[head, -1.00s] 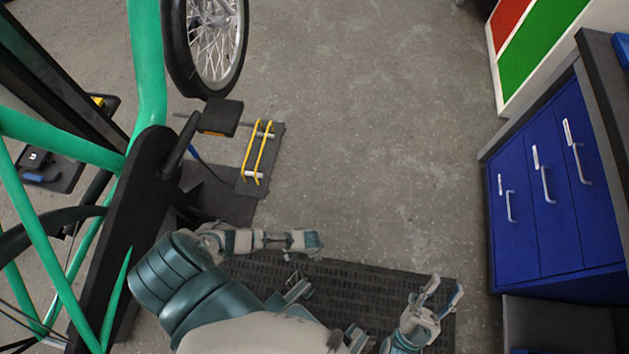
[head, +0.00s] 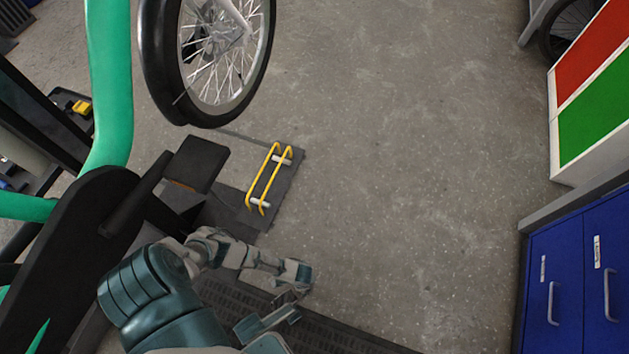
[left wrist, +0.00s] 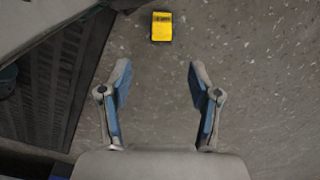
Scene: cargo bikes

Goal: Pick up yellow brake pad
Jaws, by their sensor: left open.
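A small yellow block with dark print, the yellow brake pad (left wrist: 161,27), lies on the grey floor at the top middle of the left wrist view. My left gripper (left wrist: 160,82) is open and empty there, its blue-padded fingers spread wide. The pad lies ahead of the fingertips, between their lines and apart from them. In the head view my left gripper (head: 297,275) is at the mat's edge, and I cannot make out the pad on the floor beside it. My right gripper is out of view.
A dark ribbed mat (left wrist: 52,80) is left of the gripper. In the head view a green bike frame (head: 110,80), a wheel (head: 155,75) and a stand with yellow bars (head: 285,190) are left. Blue drawers (head: 573,275) stand right. The middle floor is clear.

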